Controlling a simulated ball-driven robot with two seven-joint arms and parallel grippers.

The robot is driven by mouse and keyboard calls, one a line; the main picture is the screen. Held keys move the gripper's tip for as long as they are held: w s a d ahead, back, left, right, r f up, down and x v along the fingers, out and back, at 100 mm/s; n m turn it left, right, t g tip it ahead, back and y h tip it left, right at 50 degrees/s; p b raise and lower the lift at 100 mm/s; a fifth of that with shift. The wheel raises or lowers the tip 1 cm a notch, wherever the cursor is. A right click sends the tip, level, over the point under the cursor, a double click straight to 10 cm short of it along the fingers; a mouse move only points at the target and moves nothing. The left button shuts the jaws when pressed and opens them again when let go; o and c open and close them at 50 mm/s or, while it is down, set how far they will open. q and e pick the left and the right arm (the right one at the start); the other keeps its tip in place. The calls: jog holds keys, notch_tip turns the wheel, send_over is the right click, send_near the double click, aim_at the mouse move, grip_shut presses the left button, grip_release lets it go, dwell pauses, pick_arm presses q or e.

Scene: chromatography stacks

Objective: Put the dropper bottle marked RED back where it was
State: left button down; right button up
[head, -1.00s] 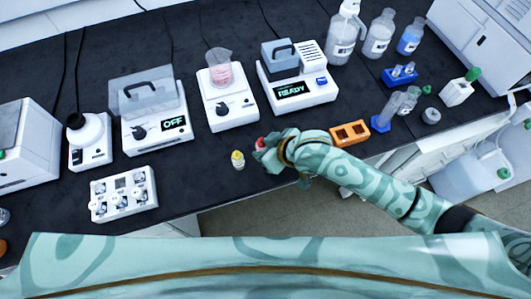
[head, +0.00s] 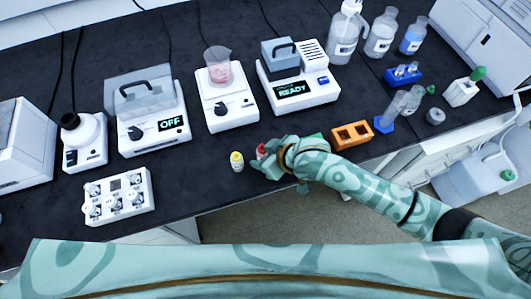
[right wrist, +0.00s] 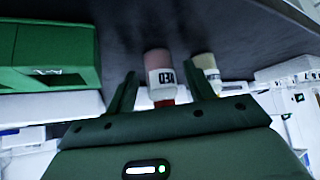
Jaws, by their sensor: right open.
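The dropper bottle marked RED (head: 261,152) stands on the dark bench top, right of the bottle with a yellow cap (head: 237,161). In the right wrist view, which is upside down, the RED bottle (right wrist: 159,76) shows its label and red cap between the two fingers, with its base at the bench. My right gripper (head: 263,160) is open around it, with gaps beside the bottle. The yellow-capped bottle (right wrist: 207,70) is just outside one finger. A green block (head: 313,143) shows partly behind my right wrist, and the wrist view shows it too (right wrist: 52,55). My left gripper is out of view.
An orange holder (head: 351,136) stands right of the green block. Behind are a READY device (head: 318,92), a scale with a beaker (head: 228,115) and an OFF device (head: 157,135). The bench's front edge is close.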

jog(key=p+v, duration=0.5)
jog(key=v, duration=0.7)
jog(key=shift+r, duration=0.1)
dwell(1.5)
